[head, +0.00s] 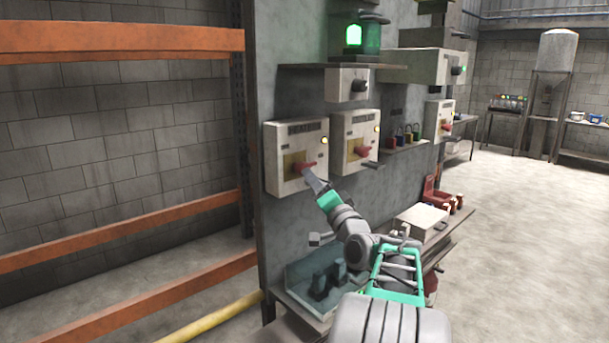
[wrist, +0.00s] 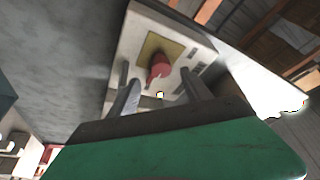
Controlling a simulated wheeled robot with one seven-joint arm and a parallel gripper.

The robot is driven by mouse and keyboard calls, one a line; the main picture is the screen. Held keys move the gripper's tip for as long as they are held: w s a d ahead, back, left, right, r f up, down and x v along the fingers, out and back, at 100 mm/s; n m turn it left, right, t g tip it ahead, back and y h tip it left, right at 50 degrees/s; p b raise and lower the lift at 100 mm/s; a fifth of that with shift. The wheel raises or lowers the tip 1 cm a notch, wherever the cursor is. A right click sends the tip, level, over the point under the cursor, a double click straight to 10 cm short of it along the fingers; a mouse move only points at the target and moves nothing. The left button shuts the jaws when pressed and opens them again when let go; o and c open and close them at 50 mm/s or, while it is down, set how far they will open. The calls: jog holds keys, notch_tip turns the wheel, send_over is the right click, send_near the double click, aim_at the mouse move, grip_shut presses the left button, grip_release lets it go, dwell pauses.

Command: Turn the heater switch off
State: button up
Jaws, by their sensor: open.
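The heater switch is a red rotary handle (head: 304,166) on a yellow plate, on the front of the left cream box (head: 282,140). The box's label seems to read HEATER, and a small yellow lamp (head: 324,140) glows on it. My gripper (head: 313,181) is open, just in front of and slightly below the handle. In the wrist view, the red handle (wrist: 159,66) shows ahead, between and beyond my two fingers (wrist: 161,90). Touch between finger and handle cannot be told.
A similar cream box (head: 354,135) with a red handle and yellow lamp is close on the right. A grey box (head: 347,85) and a lit green lamp (head: 353,36) are above. A shelf with a blue-grey bin (head: 303,270) is below. Orange rack beams (head: 120,40) stand left.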

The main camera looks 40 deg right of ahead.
jog(key=p+x, duration=0.2)
jog(key=x, duration=0.5)
jog(key=shift+w+r, duration=0.1)
jog(key=shift+w, duration=0.2)
jog(key=shift+c, duration=0.4)
grip_shut()
jog(key=shift+d+r, duration=0.1)
